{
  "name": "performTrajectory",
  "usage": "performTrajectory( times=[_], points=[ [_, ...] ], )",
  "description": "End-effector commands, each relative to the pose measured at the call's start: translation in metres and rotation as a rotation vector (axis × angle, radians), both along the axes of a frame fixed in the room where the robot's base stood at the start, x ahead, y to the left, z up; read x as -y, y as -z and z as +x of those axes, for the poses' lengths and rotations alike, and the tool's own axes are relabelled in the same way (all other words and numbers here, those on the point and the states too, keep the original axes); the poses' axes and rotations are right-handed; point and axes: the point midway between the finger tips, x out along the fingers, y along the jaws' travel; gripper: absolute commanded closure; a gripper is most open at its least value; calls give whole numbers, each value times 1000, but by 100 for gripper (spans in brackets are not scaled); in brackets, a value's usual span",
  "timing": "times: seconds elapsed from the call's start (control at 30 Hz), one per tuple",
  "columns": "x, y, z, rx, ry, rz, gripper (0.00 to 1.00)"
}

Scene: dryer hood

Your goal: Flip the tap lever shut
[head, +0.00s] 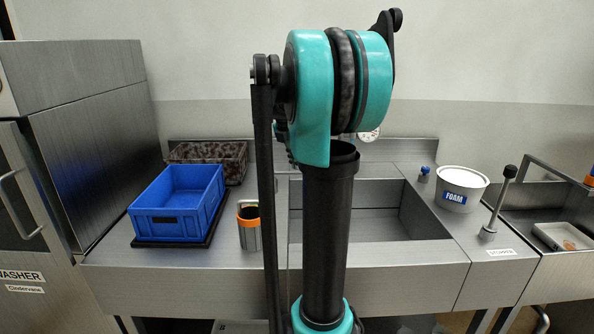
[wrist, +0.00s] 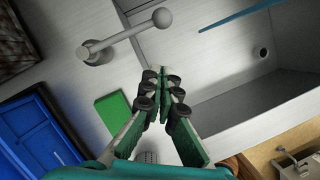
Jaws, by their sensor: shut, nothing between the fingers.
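In the wrist view a grey lever (wrist: 125,36) with a round ball end lies slantwise above the counter, its base (wrist: 95,52) at the left and its ball at the upper right. It looks like the tap lever. My gripper (wrist: 164,80) is shut and empty, with its fingertips below the ball in the picture and apart from it. In the head view my arm covers the middle of the counter, and I cannot make out this lever or my gripper there.
The sink basin (head: 400,222) lies behind my arm. A blue crate (head: 165,226) and an orange-banded canister (head: 249,232) stand left. A foam tub (head: 461,188) and a black-knobbed lever (head: 498,203) stand right. A green block (wrist: 113,112) lies near my gripper.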

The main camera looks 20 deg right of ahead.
Motion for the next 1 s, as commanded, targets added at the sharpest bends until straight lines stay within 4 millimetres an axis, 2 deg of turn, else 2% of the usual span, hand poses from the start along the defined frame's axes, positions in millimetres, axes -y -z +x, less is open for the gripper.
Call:
performTrajectory(
  times=[0.2,0.4,1.0],
  points=[
    [-4,-35,-10,0,-1,0,100],
    [-6,-51,-14,0,-1,0,100],
    [-6,-53,-15,0,0,0,100]
  ],
)
